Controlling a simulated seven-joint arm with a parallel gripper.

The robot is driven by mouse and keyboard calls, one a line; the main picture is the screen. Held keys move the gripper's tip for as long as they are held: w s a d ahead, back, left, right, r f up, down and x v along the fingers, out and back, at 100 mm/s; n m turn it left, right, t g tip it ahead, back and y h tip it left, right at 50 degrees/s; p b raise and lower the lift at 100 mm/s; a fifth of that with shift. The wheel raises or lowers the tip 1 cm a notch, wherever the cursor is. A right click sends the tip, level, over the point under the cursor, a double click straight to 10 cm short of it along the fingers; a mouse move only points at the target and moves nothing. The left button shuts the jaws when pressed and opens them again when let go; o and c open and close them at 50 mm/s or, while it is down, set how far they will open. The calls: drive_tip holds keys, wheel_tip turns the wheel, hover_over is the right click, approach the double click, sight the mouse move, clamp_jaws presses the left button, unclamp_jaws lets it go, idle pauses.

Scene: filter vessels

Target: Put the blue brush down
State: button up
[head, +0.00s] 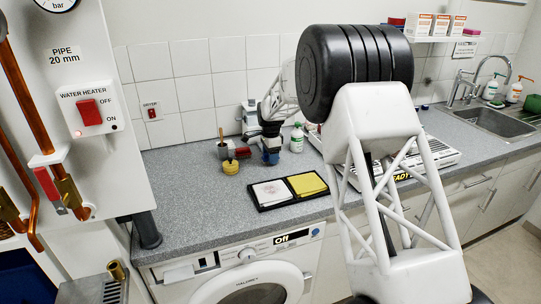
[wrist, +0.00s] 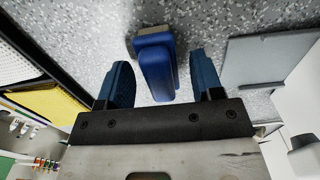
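The blue brush (wrist: 156,68), with a grey-tan strip at its top end, is between my gripper's two blue fingers in the wrist view. It appears to rest on the speckled worktop (wrist: 100,28). My gripper (wrist: 164,82) is open, with a clear gap between the right finger and the brush and a narrower one on the left. In the head view my gripper (head: 270,148) is low over the worktop, behind the black tray; the brush is hard to tell from the blue fingers there.
The black tray (head: 262,206) holds a white pad and a yellow pad. A yellow round item (head: 231,168) and a red block (head: 243,152) are left of my gripper. A white bottle (head: 297,140) is close on the right.

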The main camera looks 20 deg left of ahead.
idle(0.3)
wheel_tip(320, 180, up, 12)
drive_tip(key=shift+r, duration=0.15)
idle(0.6)
idle(0.8)
